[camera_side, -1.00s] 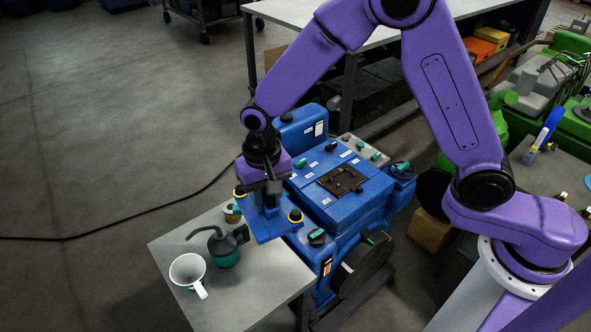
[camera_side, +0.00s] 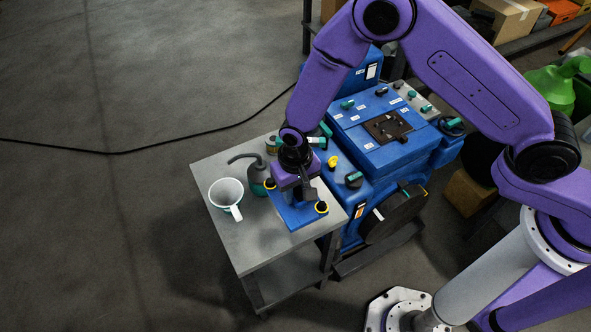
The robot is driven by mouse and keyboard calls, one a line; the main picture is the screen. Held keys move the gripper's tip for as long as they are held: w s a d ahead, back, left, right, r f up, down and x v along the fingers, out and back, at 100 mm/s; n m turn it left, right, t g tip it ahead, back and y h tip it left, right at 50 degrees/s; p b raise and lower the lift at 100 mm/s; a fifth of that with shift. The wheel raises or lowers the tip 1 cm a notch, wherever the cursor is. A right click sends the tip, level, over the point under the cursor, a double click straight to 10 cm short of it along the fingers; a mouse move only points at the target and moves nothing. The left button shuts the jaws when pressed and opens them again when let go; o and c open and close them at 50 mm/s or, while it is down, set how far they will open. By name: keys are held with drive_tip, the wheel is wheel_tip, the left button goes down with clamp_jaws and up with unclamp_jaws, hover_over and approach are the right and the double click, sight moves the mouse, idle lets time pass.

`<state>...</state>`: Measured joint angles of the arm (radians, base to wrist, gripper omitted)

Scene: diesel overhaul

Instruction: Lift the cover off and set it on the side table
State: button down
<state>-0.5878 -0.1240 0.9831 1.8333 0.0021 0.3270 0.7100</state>
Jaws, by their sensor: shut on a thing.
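The cover (camera_side: 298,217) is a flat blue plate with black knobs ringed in yellow. My gripper (camera_side: 301,194) is shut on it from above, hiding its middle. The cover is over the front right part of the grey side table (camera_side: 235,238); I cannot tell whether it touches the top or hangs just above it. The blue engine (camera_side: 370,157) stands directly right of the table, with a dark square plate and several teal-tipped parts on its top.
A white mug (camera_side: 227,193) stands on the table's left side. A dark green oil can (camera_side: 258,178) with a curved spout stands close beside my gripper and the cover. A small jar (camera_side: 272,146) is at the back edge. The table's front left is clear.

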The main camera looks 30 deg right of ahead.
drive_tip(key=shift+f, duration=5.25)
drive_tip(key=c, duration=0.7)
unclamp_jaws()
drive_tip(key=shift+c, duration=0.2)
drive_tip(key=shift+r, duration=0.15)
